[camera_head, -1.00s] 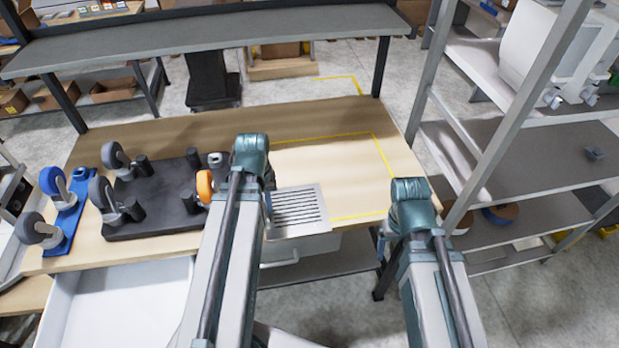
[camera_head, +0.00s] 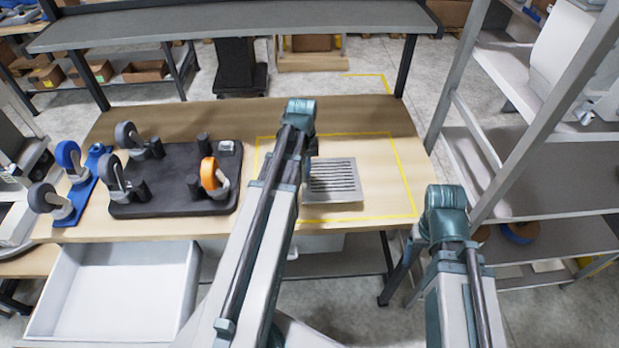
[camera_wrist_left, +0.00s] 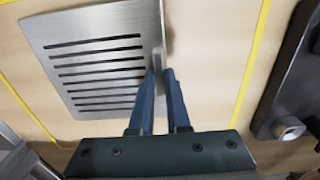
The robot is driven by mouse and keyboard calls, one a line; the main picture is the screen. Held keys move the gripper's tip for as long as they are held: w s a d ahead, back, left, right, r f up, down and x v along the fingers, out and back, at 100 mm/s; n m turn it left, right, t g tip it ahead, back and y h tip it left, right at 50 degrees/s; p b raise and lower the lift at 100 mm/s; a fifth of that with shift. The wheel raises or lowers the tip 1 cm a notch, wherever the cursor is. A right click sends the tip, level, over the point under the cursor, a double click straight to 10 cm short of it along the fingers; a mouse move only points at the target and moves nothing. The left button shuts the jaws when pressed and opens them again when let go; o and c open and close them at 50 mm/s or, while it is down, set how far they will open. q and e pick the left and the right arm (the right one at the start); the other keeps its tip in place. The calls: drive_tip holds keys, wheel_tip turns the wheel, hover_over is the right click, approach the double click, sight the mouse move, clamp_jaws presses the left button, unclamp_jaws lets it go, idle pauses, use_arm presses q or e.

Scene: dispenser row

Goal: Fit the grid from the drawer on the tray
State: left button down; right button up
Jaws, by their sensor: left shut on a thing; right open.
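The grid (camera_head: 333,180) is a square grey metal plate with several parallel slots, also seen in the left wrist view (camera_wrist_left: 100,62). It lies level inside the yellow outline on the bench; I cannot tell whether it touches the wood. My left gripper (camera_wrist_left: 163,78) is shut on the grid's edge; in the head view its fingers are mostly hidden by my arm. My right gripper (camera_head: 414,238) is open and empty at the bench's front right, partly hidden by its arm. The white drawer (camera_head: 118,285) is pulled out below the bench and looks empty. I cannot identify a separate tray.
A black plate (camera_head: 172,207) with several casters stands left of my left arm, beside a blue caster plate (camera_head: 84,190). The yellow outline (camera_head: 403,175) encloses bare wood around the grid. A grey shelf rack (camera_head: 540,170) stands at the right.

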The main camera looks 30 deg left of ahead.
use_arm(q)
drive_tip(key=f+b, duration=0.3)
drive_tip(key=shift+w+f+b, duration=0.25)
drive_tip(key=shift+f+b, duration=0.05)
drive_tip(key=shift+f, duration=0.1)
drive_tip(key=shift+d+r, duration=0.15)
drive_tip(key=shift+f, duration=0.2)
drive_tip(key=c, duration=0.9)
unclamp_jaws()
drive_tip(key=shift+r, duration=0.15)
wheel_tip(320, 180, up, 12)
drive_tip(key=p, duration=1.2)
drive_tip(key=shift+r, duration=0.1)
